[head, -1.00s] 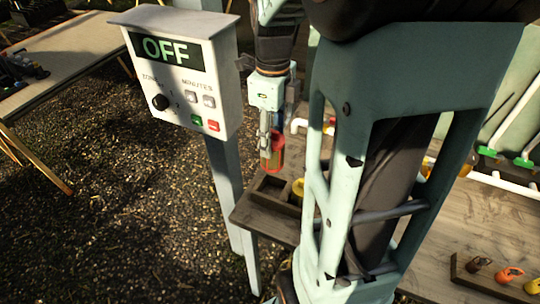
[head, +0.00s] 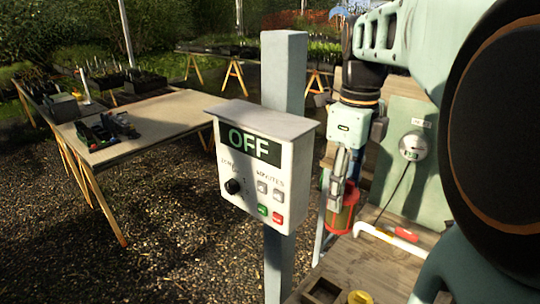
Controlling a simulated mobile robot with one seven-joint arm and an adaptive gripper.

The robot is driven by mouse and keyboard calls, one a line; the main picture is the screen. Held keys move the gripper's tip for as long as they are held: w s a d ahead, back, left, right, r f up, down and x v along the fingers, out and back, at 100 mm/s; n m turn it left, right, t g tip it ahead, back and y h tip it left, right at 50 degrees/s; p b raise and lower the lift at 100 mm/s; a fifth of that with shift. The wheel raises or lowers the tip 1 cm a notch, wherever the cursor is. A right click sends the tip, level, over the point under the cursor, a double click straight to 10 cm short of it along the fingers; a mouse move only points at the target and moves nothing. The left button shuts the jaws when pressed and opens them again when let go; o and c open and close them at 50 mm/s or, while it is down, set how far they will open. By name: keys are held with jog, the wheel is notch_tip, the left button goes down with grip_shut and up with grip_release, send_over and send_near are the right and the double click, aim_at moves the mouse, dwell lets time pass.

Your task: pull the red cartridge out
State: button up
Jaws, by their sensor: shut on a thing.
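The red cartridge (head: 341,219) hangs below my gripper (head: 338,198) in the head view, right of the control box. My gripper points down and its fingers are shut on the cartridge's upper part. The fingers hide some of the cartridge. It appears clear of the bench top, near the bench's left edge; its exact height is hard to tell.
A control box (head: 259,165) reading OFF stands on a post close to the left of my gripper. A white pipe (head: 385,243) and a red-handled part (head: 406,235) lie on the wooden bench (head: 372,270). A dark tray (head: 322,291) and a yellow piece (head: 359,297) sit at the front.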

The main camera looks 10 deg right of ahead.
jog(key=shift+r, duration=0.15)
jog(key=shift+r+p, duration=2.3)
jog(key=shift+r, duration=0.05)
jog(key=shift+f, duration=0.1)
